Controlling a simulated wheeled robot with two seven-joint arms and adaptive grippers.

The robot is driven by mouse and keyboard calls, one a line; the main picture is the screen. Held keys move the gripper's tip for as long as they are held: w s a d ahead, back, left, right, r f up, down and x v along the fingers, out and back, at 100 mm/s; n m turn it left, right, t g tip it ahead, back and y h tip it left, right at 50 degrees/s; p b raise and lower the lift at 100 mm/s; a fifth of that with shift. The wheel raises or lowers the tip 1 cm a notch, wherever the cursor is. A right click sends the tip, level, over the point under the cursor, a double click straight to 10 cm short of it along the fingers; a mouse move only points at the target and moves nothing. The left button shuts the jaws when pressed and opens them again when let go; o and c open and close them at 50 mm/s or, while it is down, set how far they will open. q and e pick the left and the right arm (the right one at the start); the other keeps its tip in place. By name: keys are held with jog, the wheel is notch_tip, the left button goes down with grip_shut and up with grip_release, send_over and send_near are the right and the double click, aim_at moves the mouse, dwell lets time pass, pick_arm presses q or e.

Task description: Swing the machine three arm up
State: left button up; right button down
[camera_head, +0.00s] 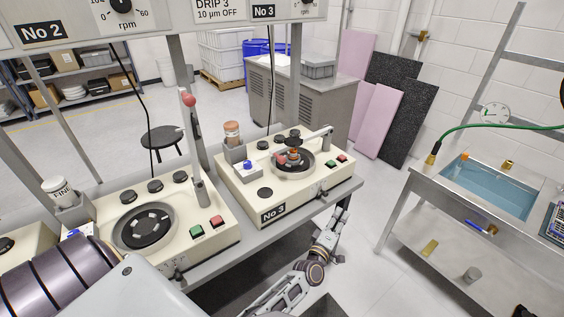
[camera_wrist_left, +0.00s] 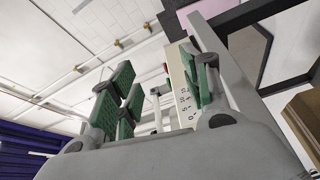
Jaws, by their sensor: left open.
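Machine No 3 (camera_head: 255,190) is a cream box on the bench with a round dark plate (camera_head: 278,168). Its metal arm (camera_head: 313,135) lies lowered, reaching from a pivot at the back right to over the plate, where a dark and orange piece (camera_head: 293,154) sits. My left gripper (camera_head: 340,218) is in front of the bench, below and right of machine No 3, apart from the arm. In the left wrist view the left gripper (camera_wrist_left: 158,92) is open, with green pads and nothing held; a pale scaled panel (camera_wrist_left: 183,82) shows beyond. My right gripper is not in view.
The neighbouring machine (camera_head: 190,238) has its red-knobbed arm (camera_head: 193,140) standing upright. A jar (camera_head: 232,132) stands at machine No 3's back left. A steel sink (camera_head: 490,190) with a green hose is at right. Free floor lies between bench and sink.

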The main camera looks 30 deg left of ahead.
pick_arm(q)
jog(key=w+a+r+n+t+y, duration=0.2)
jog(key=a+r+n+y, duration=0.1)
jog(key=r+n+y, duration=0.3)
jog(key=n+g+y+b, duration=0.2)
jog(key=n+g+y, duration=1)
jog(key=n, duration=1.4)
send_near(284, 162)
jog(key=s+d+r+h, duration=0.1)
jog(key=d, duration=0.1)
jog(key=shift+s+d+r+g, duration=0.1)
jog(key=shift+s+d+g, duration=0.1)
jog(key=shift+g, duration=0.2)
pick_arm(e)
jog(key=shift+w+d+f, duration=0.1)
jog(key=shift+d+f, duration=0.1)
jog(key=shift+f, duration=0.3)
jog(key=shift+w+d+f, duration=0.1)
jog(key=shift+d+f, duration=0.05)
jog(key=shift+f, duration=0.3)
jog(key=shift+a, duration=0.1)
